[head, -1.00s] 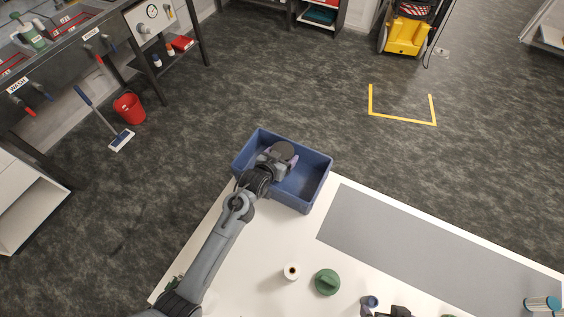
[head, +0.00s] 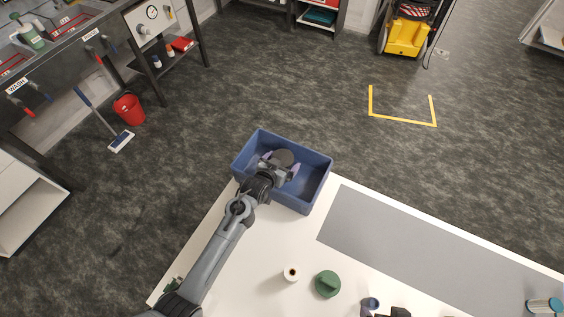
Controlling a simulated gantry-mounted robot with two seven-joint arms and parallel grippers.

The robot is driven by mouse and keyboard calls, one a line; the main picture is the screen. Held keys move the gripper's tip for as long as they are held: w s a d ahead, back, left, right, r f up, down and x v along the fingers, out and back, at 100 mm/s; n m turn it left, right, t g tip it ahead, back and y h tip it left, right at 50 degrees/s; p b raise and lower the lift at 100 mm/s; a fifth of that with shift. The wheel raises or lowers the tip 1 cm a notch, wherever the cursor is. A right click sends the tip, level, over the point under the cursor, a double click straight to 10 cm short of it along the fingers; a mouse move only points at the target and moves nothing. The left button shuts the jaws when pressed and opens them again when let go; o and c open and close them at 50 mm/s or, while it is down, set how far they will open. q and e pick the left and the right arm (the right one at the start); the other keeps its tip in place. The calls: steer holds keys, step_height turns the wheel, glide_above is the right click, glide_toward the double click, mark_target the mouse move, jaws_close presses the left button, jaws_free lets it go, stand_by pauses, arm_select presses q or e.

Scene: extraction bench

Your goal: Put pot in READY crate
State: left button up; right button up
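The blue crate (head: 318,187) stands at the table's far left corner; I cannot read a READY label on it. A dark grey round-topped pot (head: 284,157) is inside the crate, towards its far left part. My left gripper (head: 281,164) reaches into the crate at the pot. Its purple-tipped fingers look spread on either side of the pot, with a gap at the right finger. The gripper body hides the pot's lower part. A dark piece at the bottom edge, probably my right gripper (head: 398,312), is mostly cut off.
On the white table (head: 250,265) are a white roll-like item (head: 291,273), a green lidded item (head: 327,284), a small blue-grey cup (head: 370,303) and a blue-capped jar (head: 543,305).

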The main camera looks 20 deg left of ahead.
arm_select(q)
steer(key=shift+r, duration=0.1)
steer(key=shift+s+r, duration=0.35)
steer(key=shift+s, duration=0.05)
steer(key=s+a+r+g, duration=0.1)
steer(key=s+r+g, duration=0.1)
steer(key=s, duration=0.9)
steer(key=s+a+r+g+p, duration=0.1)
steer(key=s+r+g, duration=0.2)
steer(key=s, duration=0.9)
steer(key=s+a+r+g+y+p, duration=0.1)
steer(key=s+r+g, duration=0.2)
steer(key=s, duration=0.8)
steer(key=shift+s+a+m+g, duration=0.3)
steer(key=shift+s, duration=0.05)
step_height(320, 180, up, 24)
steer(key=p, duration=2.4)
steer(key=shift+f, duration=0.1)
